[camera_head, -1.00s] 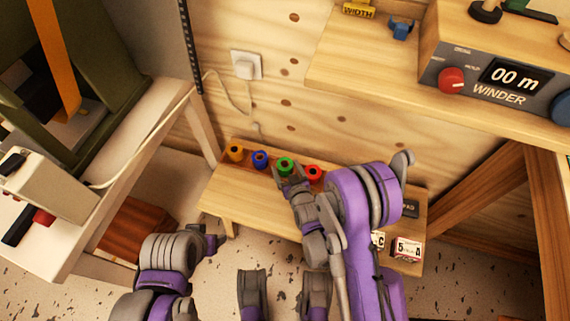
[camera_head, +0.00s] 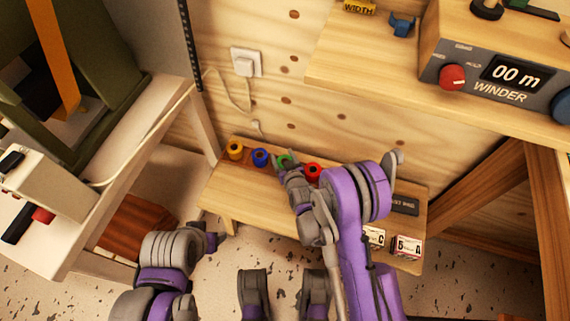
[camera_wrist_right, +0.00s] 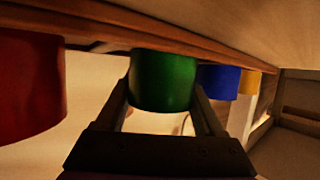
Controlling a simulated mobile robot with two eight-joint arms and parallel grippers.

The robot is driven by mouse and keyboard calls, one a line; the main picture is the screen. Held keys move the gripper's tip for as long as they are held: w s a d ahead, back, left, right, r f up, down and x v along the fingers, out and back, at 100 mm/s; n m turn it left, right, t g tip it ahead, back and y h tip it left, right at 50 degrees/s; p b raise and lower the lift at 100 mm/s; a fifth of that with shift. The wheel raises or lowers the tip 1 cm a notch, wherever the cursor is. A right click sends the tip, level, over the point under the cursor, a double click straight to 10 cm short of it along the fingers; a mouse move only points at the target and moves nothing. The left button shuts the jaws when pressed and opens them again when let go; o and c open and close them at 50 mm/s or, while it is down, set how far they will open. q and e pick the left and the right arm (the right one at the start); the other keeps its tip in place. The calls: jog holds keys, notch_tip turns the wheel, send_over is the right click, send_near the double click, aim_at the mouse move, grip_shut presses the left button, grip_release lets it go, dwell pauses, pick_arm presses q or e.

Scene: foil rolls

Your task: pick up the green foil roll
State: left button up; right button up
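The green foil roll (camera_head: 283,160) stands on the low bench between the blue roll (camera_head: 260,158) and the red roll (camera_head: 312,171). My right gripper (camera_head: 286,166) is at it and hides part of it in the head view. In the right wrist view the green roll (camera_wrist_right: 163,82) sits between the two fingers of my right gripper (camera_wrist_right: 163,100). The fingers flank its sides closely; whether they press on it cannot be told. My left gripper (camera_head: 213,241) is away from the rolls, low on the left, its fingers unclear.
A yellow roll (camera_head: 235,150) stands at the row's left end. A shelf with the winder (camera_head: 500,85) overhangs at the upper right. A white table (camera_head: 75,225) stands at left.

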jog(key=c, duration=0.8)
jog(key=shift+r, duration=0.1)
